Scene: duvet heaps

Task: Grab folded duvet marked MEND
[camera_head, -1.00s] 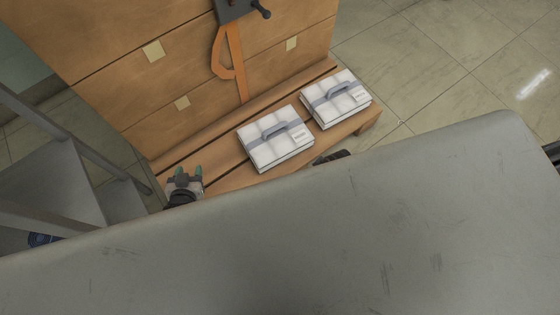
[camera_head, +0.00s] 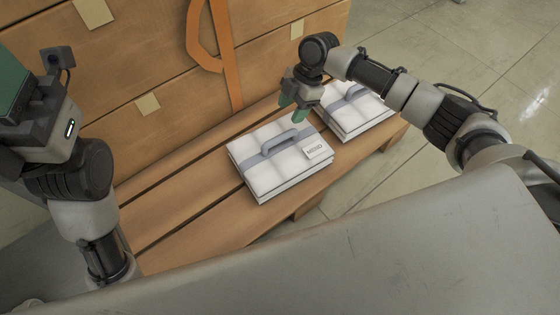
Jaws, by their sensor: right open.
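The folded white duvet marked MEND (camera_head: 262,175) lies flat on a wooden slatted bench, with a grey strap, a grey handle (camera_head: 282,141) and a label reading MEND at its right end. A second folded white duvet (camera_head: 352,117) with a similar strap and handle lies behind it to the right, partly hidden by my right gripper and arm; I see no label on it. My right gripper (camera_head: 293,107) is open and empty, its green fingertips pointing down above the far side of the MEND duvet. My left gripper (camera_head: 18,75) is at the left edge, cut off, away from both duvets.
A large wooden crate (camera_head: 150,60) with paper notes and an orange strap (camera_head: 222,40) stands behind the bench (camera_head: 165,205). The bench is bare to the left of the MEND duvet. A grey surface (camera_head: 330,265) fills the foreground. Tiled floor shows at right.

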